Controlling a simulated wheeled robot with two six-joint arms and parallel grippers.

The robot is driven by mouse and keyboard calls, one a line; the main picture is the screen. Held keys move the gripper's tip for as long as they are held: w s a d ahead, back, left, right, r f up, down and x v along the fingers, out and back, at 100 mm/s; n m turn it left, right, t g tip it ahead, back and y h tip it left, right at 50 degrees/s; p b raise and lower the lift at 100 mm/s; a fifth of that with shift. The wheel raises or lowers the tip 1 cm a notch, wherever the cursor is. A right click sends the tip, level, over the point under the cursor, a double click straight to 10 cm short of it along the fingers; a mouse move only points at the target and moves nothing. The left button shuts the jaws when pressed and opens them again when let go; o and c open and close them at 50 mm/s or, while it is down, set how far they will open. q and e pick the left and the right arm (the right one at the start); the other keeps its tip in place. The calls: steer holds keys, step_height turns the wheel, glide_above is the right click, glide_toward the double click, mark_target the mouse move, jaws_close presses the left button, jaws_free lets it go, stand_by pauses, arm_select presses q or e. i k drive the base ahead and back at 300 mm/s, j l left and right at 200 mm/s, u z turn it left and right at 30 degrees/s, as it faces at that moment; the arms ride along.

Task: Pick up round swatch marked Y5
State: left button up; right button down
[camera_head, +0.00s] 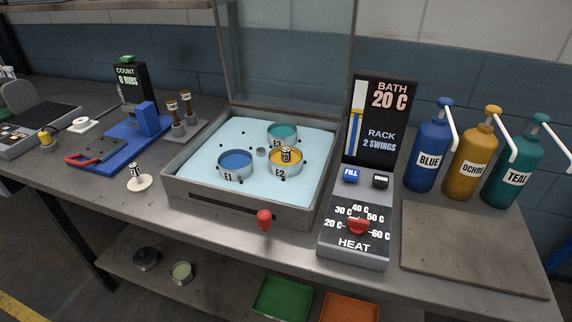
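I cannot make out the marking Y5 anywhere. A small round-topped piece with a tag (286,154) stands at the ochre cup marked E2 (285,168); its tag is too small to read. Two similar tagged pieces (172,107) (186,97) stand upright on a small rack (190,130) at the left of the bath. Neither of my grippers is in view.
The open bath (180,190) also holds a blue cup E1 (235,162) and a teal cup E3 (282,133). The heat panel (355,240) and dye bottles (428,150) stand right. A red knob (265,217) sticks out in front. A grey mat (470,250) is bare.

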mark_target(286, 151)
steer(key=k+l+z, duration=0.2)
steer(key=z, duration=0.15)
steer(key=k+l+z, duration=0.2)
steer(key=l+z, duration=0.15)
steer(key=k+l+z, duration=0.1)
steer(key=l+z, duration=0.25)
